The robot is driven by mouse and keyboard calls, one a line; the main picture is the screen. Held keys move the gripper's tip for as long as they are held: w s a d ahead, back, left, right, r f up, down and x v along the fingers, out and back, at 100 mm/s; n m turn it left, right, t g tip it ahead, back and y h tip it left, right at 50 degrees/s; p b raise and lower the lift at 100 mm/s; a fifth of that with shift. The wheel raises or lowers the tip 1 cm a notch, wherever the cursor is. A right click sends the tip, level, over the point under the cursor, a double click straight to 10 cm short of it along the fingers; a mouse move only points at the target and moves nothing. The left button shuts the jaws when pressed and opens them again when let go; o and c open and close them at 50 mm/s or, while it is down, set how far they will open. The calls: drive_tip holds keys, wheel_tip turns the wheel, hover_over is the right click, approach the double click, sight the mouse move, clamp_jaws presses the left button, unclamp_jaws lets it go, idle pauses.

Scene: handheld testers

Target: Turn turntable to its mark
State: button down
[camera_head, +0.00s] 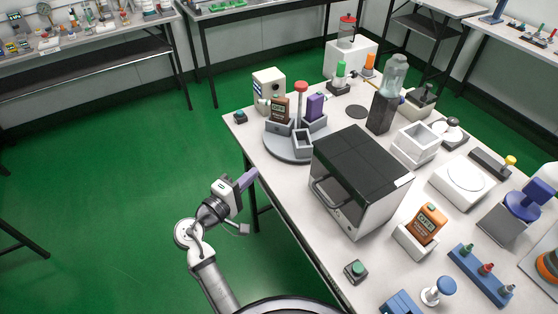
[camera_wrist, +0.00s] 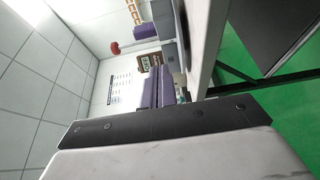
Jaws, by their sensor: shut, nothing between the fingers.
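The turntable (camera_head: 284,149) is a grey disc on the near left part of the white table. It carries grey holders with a brown tester (camera_head: 280,108) and a purple tester (camera_head: 316,107), an empty-looking square holder (camera_head: 303,141), and a red-topped post (camera_head: 300,88). I cannot make out its mark. My gripper (camera_head: 252,173) is shut and empty, with purple fingers, beside the table's left edge, apart from the turntable. In the wrist view, the fingers (camera_wrist: 157,86) point toward the brown tester (camera_wrist: 150,61), the red knob (camera_wrist: 115,48) and a purple block (camera_wrist: 145,30), all seen sideways.
A black-topped box with a handle (camera_head: 360,170) stands right of the turntable. A beige device (camera_head: 267,88) is behind it, and a dark clear-topped dispenser (camera_head: 383,108) is to its right. A small green-button box (camera_head: 240,117) sits at the left corner. Green floor left of the table is free.

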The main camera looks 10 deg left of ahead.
sight(307, 149)
drive_tip(key=p+x, duration=0.1)
drive_tip(key=x, duration=0.4)
drive_tip(key=p+x, duration=0.2)
drive_tip(key=x, duration=0.2)
drive_tip(key=shift+w+d+r, duration=0.2)
drive_tip(key=shift+w+d, duration=0.05)
drive_tip(key=shift+w, duration=0.1)
drive_tip(key=shift+w+d+p, duration=0.25)
drive_tip(key=shift+d+p, duration=0.3)
drive_tip(key=shift+d, duration=0.65)
drive_tip(key=shift+w+d+f, duration=0.15)
drive_tip(key=shift+d+f, duration=0.05)
drive_tip(key=shift+d, duration=0.45)
drive_tip(key=shift+d, duration=0.2)
drive_tip(key=shift+d, duration=1.65)
drive_tip(key=shift+w+d+b, duration=0.2)
drive_tip(key=shift+d+b, duration=0.25)
drive_tip(key=shift+d, duration=1.05)
